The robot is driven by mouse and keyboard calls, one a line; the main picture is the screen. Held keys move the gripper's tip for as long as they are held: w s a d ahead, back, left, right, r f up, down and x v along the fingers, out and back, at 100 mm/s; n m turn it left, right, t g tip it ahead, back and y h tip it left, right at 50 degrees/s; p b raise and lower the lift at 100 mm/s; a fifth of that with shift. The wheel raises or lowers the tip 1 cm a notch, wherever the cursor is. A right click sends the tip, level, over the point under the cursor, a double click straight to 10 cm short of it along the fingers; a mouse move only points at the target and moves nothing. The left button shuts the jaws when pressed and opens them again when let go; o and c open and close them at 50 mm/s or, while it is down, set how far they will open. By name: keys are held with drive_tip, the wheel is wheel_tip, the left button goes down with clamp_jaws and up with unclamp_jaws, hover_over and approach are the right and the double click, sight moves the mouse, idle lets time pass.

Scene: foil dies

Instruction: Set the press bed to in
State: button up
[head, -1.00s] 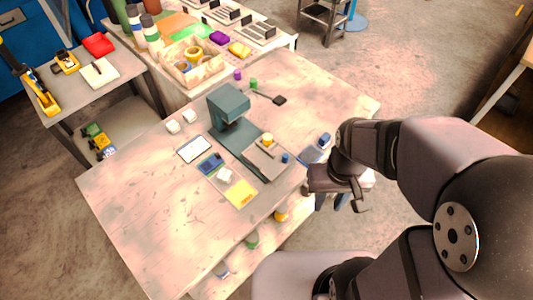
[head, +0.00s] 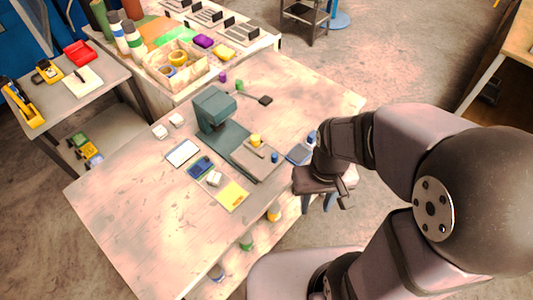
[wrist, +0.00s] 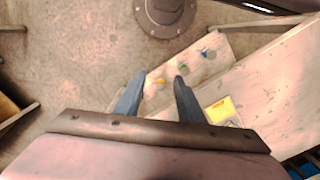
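The press (head: 216,112) is a dark green machine standing on the wooden table. Its bed (head: 247,158), a flat grey-brown plate on a green base, extends out to the lower right of the press head. A yellow round piece (head: 255,140) and a small blue piece (head: 274,158) are on or beside the bed; I cannot tell their exact contact. My gripper (head: 343,196) is right of the bed, past the table's edge in the picture, touching nothing visible. In the wrist view my gripper (wrist: 161,76) has its two fingers apart with nothing between them.
Near the press lie a blue pad (head: 200,166), a yellow sheet (head: 232,196), a white-framed card (head: 183,153) and white blocks (head: 160,131). The table's left front (head: 120,220) is clear.

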wheel_tip(320, 180, down, 3)
drive_tip(key=s+a+g, duration=0.1)
drive_tip(key=g, duration=0.1)
drive_tip(key=r+n+t, duration=0.1)
drive_tip(key=n+t, duration=0.2)
drive_tip(key=n, duration=0.1)
hover_over(275, 156)
drive_tip(key=w, duration=0.1)
drive_tip(key=shift+a+r, duration=0.1)
drive_tip(key=shift+s+n+g, duration=0.3)
drive_tip(key=shift+s+n, duration=0.1)
drive_tip(key=shift+n, duration=0.1)
drive_tip(key=shift+f+p, duration=1.05)
drive_tip(key=shift+f, duration=2.6)
clamp_jaws()
